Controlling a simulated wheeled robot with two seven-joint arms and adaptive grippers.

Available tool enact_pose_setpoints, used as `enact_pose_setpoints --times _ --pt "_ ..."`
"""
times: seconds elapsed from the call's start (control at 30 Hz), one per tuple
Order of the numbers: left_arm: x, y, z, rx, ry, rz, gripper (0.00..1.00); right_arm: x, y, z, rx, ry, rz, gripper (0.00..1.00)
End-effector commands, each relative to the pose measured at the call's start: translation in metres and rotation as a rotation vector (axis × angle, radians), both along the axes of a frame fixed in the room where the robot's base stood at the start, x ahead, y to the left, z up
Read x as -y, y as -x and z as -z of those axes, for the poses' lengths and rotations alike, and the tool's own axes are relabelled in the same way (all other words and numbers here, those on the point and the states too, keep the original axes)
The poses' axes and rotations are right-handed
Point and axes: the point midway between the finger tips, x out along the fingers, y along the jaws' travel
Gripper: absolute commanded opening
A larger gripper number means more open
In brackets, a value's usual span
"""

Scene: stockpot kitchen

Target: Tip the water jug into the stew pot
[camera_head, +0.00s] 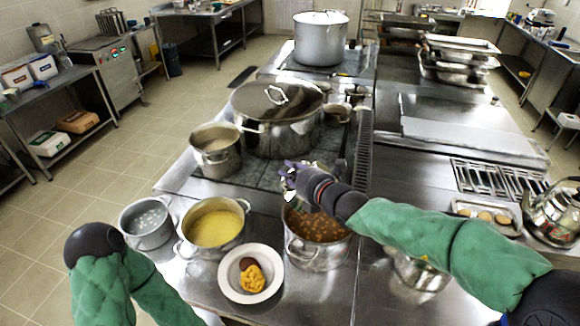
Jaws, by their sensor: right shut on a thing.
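The stew pot (300,250) is a steel pot of brown stew with chunks, at the front centre of the steel counter. My right gripper (291,178) is above and behind its far rim, with my right forearm crossing over the pot's right part. It is shut on what appears to be the water jug (322,162), a shiny or clear thing mostly hidden behind the gripper and wrist. I cannot make out the jug's tilt or any stream of water. My left arm shows at the lower left; its gripper is out of view.
A large lidded pot (278,130) and a smaller pot (215,150) stand behind. A kettle (555,212) is at far right.

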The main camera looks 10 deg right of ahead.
Motion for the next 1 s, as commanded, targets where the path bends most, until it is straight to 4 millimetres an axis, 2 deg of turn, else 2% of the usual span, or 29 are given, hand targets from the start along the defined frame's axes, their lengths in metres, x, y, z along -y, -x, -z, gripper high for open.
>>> enact_pose_setpoints --times 0.03,0.47,0.8,1.0 --pt "0.000 0.000 -0.007 0.000 0.000 0.000 0.40 0.003 -0.001 -0.005 0.002 -0.013 0.003 0.00" --pt "0.000 0.000 -0.038 0.000 0.000 0.000 0.40 0.016 -0.004 -0.007 -0.022 -0.143 0.002 0.00" --pt "0.000 0.000 -0.062 0.000 0.000 0.000 0.40 0.035 -0.007 -0.010 -0.054 -0.326 0.002 0.00" --pt "0.000 0.000 -0.068 0.000 0.000 0.000 0.40 0.049 -0.009 -0.005 -0.073 -0.430 0.003 0.00"
